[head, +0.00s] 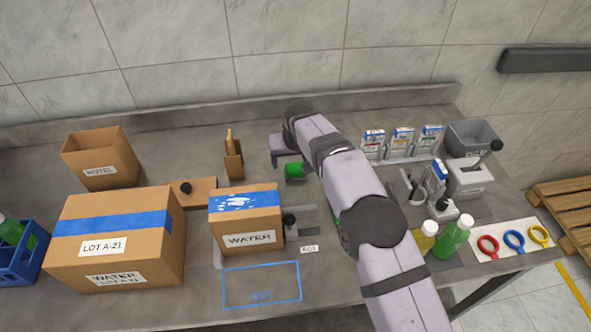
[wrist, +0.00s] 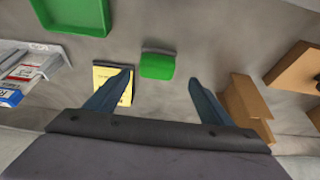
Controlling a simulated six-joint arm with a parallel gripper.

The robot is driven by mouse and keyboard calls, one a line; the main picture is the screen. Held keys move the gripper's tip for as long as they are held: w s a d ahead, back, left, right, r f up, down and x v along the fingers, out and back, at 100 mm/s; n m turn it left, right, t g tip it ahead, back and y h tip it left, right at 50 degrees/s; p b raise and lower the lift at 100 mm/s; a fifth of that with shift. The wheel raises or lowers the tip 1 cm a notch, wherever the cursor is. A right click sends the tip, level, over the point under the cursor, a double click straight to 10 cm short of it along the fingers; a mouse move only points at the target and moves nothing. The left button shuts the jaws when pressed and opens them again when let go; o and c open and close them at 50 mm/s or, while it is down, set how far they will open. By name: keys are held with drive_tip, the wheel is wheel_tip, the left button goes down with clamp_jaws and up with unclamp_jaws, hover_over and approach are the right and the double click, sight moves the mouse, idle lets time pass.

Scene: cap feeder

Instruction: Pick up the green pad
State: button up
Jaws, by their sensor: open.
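The green pad (wrist: 157,66) is a small green block with a dark strip along its far edge. It lies on the grey worktop and also shows in the head view (head: 294,170), just below my gripper's end. My gripper (wrist: 160,79) is open and empty, with its two fingers spread on either side of the green pad in the wrist view. I cannot tell the height left between the fingertips and the pad. The left finger overlaps a yellow pad (wrist: 103,76) in the wrist view; my arm hides that pad in the head view.
A small brown holder (head: 234,168) stands left of the green pad in the head view. The WATER box (head: 247,222) is nearer the front. Small cartons (head: 402,138) stand at the right.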

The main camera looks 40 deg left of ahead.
sight(295, 165)
drive_tip(key=shift+d+p+x, duration=0.2)
drive_tip(key=shift+p+x, duration=0.35)
drive_tip(key=shift+x, duration=0.35)
drive_tip(key=shift+d+p+x, duration=0.2)
drive_tip(key=shift+p+x, duration=0.3)
drive_tip(key=shift+x, duration=1.25)
drive_tip(key=shift+w, duration=0.1)
drive_tip(key=c, duration=1.2)
drive_tip(key=shift+r, duration=0.6)
wheel_tip(295, 165, up, 9)
drive_tip(key=shift+f, duration=0.1)
